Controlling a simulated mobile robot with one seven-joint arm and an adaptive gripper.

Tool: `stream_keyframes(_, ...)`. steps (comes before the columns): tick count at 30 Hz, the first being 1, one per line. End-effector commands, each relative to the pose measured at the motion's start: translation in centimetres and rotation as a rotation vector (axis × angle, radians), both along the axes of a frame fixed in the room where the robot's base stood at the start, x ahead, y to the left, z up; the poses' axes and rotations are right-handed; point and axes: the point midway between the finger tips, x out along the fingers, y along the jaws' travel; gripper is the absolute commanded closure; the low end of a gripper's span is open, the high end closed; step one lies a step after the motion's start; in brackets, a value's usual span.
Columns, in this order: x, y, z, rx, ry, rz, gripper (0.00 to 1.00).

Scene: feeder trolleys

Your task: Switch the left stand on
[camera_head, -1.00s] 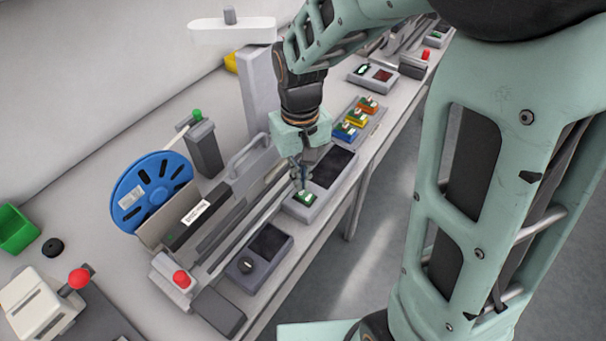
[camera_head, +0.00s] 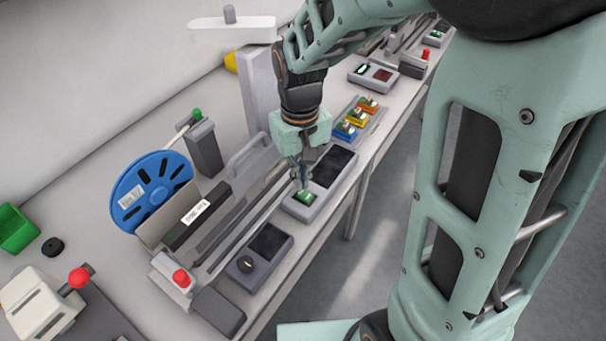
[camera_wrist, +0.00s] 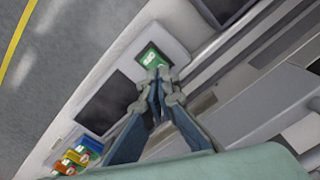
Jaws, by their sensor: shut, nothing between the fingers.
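The near, left stand carries a blue reel (camera_head: 128,205) and a long feeder track. In front of it is a grey control box (camera_head: 318,207) with a green rocker switch (camera_head: 304,197) and a dark display (camera_head: 333,167). My gripper (camera_head: 302,184) is shut and empty, pointing down with its fingertips at the switch. In the wrist view the closed fingertips (camera_wrist: 167,73) overlap the edge of the green switch (camera_wrist: 152,57), which has white marking. They look in contact, but I cannot tell how hard they press. The display (camera_wrist: 106,102) is dark there too.
A tray with several coloured blocks (camera_head: 357,117) lies beyond the display. A grey post (camera_head: 261,90) stands behind.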

Motion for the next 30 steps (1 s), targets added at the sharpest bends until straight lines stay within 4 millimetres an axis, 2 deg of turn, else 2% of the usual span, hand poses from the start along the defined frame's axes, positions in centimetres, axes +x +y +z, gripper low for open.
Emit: stream_keyframes(30, 0.0, 0.0, -1.6, 0.0, 0.0, 0.0, 1.0)
